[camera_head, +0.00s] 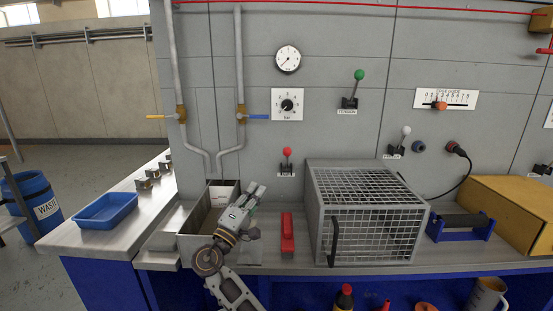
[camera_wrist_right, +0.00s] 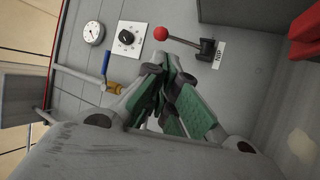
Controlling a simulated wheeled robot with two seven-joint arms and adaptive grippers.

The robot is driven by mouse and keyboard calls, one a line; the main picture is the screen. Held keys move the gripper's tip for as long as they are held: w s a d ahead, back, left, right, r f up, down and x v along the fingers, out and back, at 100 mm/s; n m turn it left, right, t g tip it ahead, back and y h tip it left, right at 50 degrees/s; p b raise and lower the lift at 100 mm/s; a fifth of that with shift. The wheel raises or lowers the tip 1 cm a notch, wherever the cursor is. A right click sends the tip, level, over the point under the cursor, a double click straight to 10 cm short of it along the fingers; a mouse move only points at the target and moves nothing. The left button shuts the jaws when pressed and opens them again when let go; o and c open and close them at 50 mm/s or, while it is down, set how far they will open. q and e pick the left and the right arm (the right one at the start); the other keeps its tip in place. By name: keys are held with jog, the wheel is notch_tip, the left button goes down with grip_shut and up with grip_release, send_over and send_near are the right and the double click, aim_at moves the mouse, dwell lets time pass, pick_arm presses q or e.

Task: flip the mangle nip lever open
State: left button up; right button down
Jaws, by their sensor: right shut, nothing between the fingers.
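The nip lever, a red ball (camera_head: 287,151) on a short black stem, is on the grey machine panel and points upward in the head view. In the right wrist view the same lever (camera_wrist_right: 185,40) lies sideways beside its NIP label (camera_wrist_right: 218,54). My right gripper (camera_head: 257,189) is below and left of the lever in the head view, its fingers pointing up and right. In the right wrist view its green-padded fingers (camera_wrist_right: 172,78) are together and empty, apart from the lever. My left gripper is out of view.
A wire-mesh guard box (camera_head: 365,215) stands right of my right gripper, with a red block (camera_head: 287,233) between them. An open metal trough (camera_head: 195,218) is behind my arm. A blue-handled valve (camera_head: 256,117) and a green-knobbed lever (camera_head: 358,77) are above.

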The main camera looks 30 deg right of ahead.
jog(key=shift+s+r, duration=0.1)
jog(key=shift+d, duration=0.1)
jog(key=p, duration=0.1)
send_near(287, 160)
notch_tip(287, 160, up, 6)
jog(key=w+d, duration=0.2)
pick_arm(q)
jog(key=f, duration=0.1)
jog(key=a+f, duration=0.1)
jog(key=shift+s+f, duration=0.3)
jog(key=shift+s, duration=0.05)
pick_arm(e)
jog(key=shift+w+d+r, duration=0.15)
jog(key=shift+d, duration=0.25)
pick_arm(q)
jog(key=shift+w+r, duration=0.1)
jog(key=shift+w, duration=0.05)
